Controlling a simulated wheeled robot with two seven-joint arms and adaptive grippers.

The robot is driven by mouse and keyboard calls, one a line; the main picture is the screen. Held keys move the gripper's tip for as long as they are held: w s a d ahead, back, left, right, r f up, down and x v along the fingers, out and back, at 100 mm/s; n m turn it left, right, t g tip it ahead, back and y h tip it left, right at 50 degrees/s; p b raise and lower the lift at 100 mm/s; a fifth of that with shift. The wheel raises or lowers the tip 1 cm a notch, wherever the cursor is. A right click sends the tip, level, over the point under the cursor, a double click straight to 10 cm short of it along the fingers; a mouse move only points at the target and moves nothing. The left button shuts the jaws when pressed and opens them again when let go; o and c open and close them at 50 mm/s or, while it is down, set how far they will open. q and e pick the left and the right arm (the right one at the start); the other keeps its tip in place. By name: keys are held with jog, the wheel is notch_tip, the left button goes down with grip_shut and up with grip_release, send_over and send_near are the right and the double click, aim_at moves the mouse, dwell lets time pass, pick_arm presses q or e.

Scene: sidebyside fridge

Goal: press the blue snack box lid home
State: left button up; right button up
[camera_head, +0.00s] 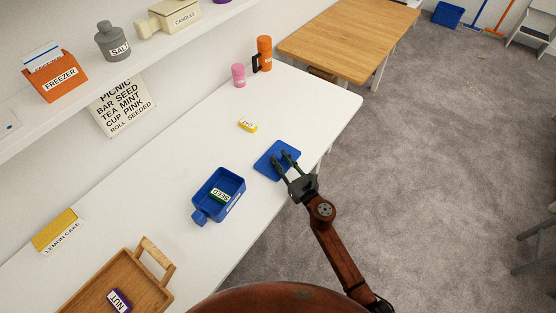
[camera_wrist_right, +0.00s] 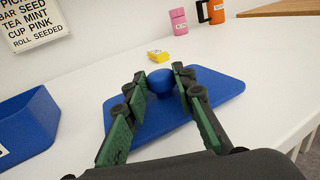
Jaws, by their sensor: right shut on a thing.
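The blue snack box (camera_head: 235,202) stands open on the white counter, with a green bar labelled SEED (camera_head: 219,195) inside. Its blue wall also shows at the left of the right wrist view (camera_wrist_right: 30,125). The flat blue lid (camera_head: 263,166) is apart from the box, to its upper right near the counter's edge. In the right wrist view the lid (camera_wrist_right: 222,88) has a round knob (camera_wrist_right: 160,84). My right gripper (camera_head: 280,156) is shut on this knob, one finger on each side. I cannot tell whether the lid touches the counter. My left gripper is not in view.
A yellow bar (camera_head: 247,125) lies behind the lid. A pink canister (camera_head: 238,76) and an orange mug (camera_head: 264,54) stand farther back. A wooden tray (camera_head: 90,300) with a purple NUT bar (camera_head: 119,300) is at lower left. The counter between lid and box is clear.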

aim_at(281, 163)
jog(key=shift+r, duration=0.1)
jog(key=shift+r+p, duration=0.45)
jog(key=shift+r, duration=0.15)
notch_tip(281, 163, up, 3)
jog(key=shift+f+p, duration=0.15)
jog(key=shift+p, duration=0.75)
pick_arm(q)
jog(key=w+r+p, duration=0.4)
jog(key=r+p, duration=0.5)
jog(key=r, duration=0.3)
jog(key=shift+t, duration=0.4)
pick_arm(e)
jog(key=s+d+r, duration=0.1)
jog(key=s+r, duration=0.8)
jog(key=s, duration=0.5)
jog(key=shift+d, duration=0.35)
